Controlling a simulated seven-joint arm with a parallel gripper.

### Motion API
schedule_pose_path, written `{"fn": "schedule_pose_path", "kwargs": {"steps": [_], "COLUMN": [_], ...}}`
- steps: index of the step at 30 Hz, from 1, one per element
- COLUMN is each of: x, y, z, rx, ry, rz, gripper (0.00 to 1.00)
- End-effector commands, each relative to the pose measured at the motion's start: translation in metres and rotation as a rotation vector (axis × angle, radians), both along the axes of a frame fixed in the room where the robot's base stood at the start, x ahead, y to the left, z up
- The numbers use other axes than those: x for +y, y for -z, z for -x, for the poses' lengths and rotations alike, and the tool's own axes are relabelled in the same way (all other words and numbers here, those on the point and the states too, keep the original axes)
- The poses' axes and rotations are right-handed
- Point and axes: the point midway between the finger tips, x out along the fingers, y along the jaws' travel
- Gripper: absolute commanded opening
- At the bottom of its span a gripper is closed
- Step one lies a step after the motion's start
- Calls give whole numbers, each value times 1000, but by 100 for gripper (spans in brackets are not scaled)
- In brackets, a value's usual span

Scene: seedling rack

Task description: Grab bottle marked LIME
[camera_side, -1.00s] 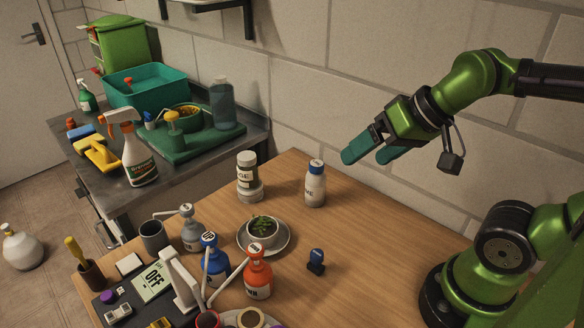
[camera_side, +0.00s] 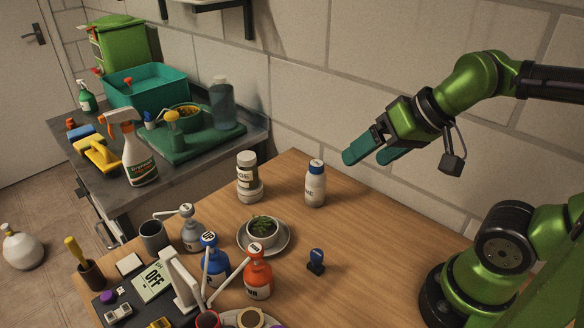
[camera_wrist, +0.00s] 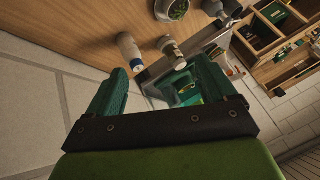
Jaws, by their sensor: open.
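A white bottle with a blue cap (camera_side: 315,186) stands upright on the wooden table near the wall. Its label shows only the end letters "ME" in the side view. In the wrist view what looks like the same bottle (camera_wrist: 127,46) lies ahead, beyond the fingers, its label unreadable. A second container with a pale grey cap (camera_side: 247,177) stands to its left, its label showing "GE". My gripper (camera_side: 368,157) is open and empty, with teal fingers above and to the right of the blue-capped bottle, apart from it. Both fingers (camera_wrist: 158,70) show in the wrist view.
A potted seedling on a saucer (camera_side: 281,246) sits in front of the bottles. Grey, blue and orange pump bottles (camera_side: 257,277) crowd the table's front left. A small blue stamp-like item (camera_side: 317,262) stands alone. The table right of the blue-capped bottle is clear; the wall (camera_side: 420,190) is close behind.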

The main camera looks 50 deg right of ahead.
Motion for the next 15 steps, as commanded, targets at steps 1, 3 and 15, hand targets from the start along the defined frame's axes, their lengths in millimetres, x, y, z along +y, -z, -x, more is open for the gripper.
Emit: {"fn": "schedule_pose_path", "kwargs": {"steps": [1,3,15], "x": [0,0,-20], "y": [0,0,19], "z": [0,0,-64], "rx": [0,0,251], "ry": [0,0,18], "rz": [0,0,32], "gripper": [84,84,84]}}
